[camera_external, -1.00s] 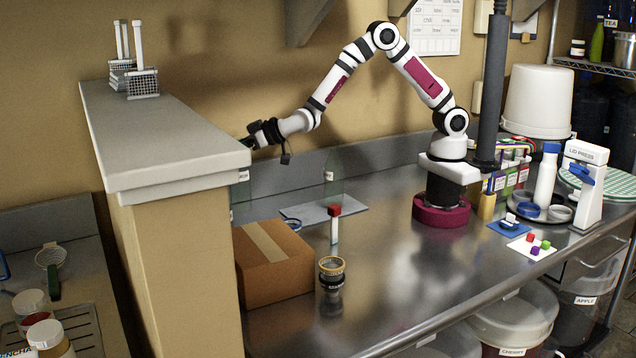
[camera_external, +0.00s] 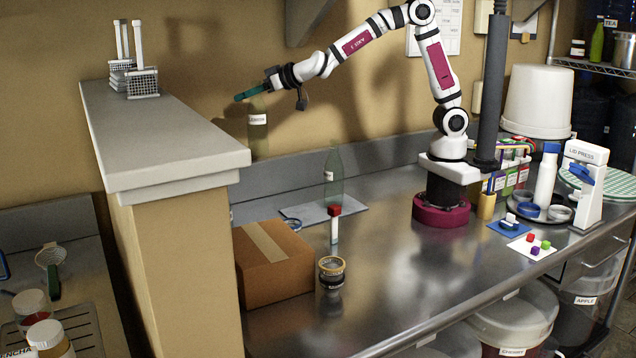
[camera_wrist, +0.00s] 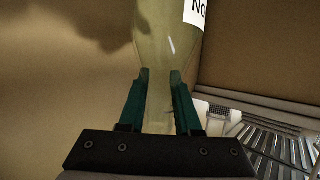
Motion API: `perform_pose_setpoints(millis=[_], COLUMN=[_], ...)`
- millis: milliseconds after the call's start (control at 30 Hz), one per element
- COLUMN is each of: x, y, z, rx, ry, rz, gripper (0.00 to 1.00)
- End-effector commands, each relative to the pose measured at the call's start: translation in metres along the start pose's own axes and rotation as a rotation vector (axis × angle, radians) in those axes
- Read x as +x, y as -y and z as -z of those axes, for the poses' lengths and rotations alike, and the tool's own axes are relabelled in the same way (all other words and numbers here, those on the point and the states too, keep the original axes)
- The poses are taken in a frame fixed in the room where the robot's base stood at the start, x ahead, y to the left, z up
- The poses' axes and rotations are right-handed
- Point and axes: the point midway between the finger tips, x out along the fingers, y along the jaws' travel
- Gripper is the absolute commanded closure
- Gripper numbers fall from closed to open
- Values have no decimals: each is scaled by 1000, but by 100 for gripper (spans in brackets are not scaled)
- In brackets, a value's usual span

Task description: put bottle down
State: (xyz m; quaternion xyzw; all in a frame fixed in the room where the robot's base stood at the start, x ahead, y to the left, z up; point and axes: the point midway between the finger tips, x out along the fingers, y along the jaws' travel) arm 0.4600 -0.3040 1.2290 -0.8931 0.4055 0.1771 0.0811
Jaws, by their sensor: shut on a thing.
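My gripper (camera_external: 250,93) has teal fingers and is shut on the neck of a greenish glass bottle (camera_external: 258,138). The bottle hangs roughly upright below the fingers, in front of the back wall and well above the counter. It bears a white label. In the wrist view the bottle (camera_wrist: 165,35) is between the two fingers (camera_wrist: 160,80), with part of its label at the top.
A grey-topped partition (camera_external: 160,140) rises at the left, close to the held bottle. A cardboard box (camera_external: 275,275), a red-capped tube (camera_external: 334,228) and a yellow-rimmed jar (camera_external: 331,275) stand on the steel counter (camera_external: 400,270). The counter's middle is clear.

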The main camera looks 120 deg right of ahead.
Motion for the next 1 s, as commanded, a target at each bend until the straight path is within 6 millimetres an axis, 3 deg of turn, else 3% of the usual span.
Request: perform_pose_setpoints(millis=[100, 200, 400, 533, 667, 1000], x=[-20, -48, -112, -137, -138, -103], y=[-7, -24, -56, -64, -66, -67], z=[15, 17, -23, -45, -69, -153], rx=[46, 107, 226, 261, 268, 266], ry=[-5, -2, 2, 2, 3, 3], rz=[-107, -266, -558, -641, -666, -666], gripper=[100, 100, 100, 100, 100, 100])
